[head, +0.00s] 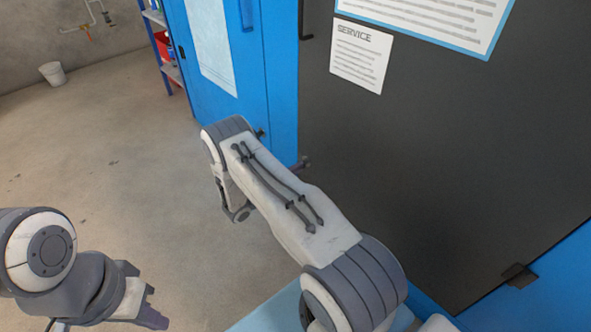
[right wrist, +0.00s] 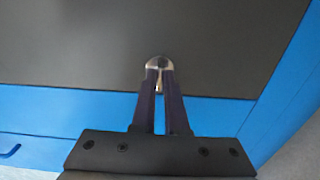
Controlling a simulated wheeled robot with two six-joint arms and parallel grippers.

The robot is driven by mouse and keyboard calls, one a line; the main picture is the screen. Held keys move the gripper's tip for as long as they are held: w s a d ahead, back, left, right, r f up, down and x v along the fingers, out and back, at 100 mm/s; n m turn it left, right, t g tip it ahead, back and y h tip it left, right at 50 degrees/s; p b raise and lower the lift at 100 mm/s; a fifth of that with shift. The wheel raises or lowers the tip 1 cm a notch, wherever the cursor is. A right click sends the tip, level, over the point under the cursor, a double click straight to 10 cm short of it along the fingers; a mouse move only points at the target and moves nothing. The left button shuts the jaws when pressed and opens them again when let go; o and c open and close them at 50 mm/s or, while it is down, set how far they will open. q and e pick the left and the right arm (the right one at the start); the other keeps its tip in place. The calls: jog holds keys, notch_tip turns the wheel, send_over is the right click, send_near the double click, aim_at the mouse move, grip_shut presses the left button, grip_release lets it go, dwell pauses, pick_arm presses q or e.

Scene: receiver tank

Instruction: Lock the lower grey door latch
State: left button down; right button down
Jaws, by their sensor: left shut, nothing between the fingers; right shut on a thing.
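The grey door latch (right wrist: 159,62) shows in the right wrist view as a small rounded metallic piece at the fingertips, against the dark door panel (right wrist: 90,45) just above its lower edge. My right gripper (right wrist: 160,78) is shut on it, with the two dark fingers converging there. Most of the latch is hidden by the fingers, and its exact angle is hard to tell. In the head view my right arm covers most of that gripper; only a small dark tip (head: 303,163) shows by the panel's edge. My left gripper (head: 150,314) is shut and empty at the lower left, away from the door.
The dark panel (head: 430,150) in its blue frame fills the right side of the head view, with a SERVICE sheet (head: 360,55) on it. A small dark fitting (head: 519,276) sits at its lower edge. A white bucket (head: 53,73) stands far left. The floor at left is clear.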

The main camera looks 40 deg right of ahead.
jog(key=c, duration=0.9)
grip_release()
jog(key=shift+c, duration=0.2)
jog(key=a+p, duration=0.3)
jog(key=a, duration=0.7)
jog(key=shift+s+a, duration=0.3)
jog(key=shift+s, duration=0.15)
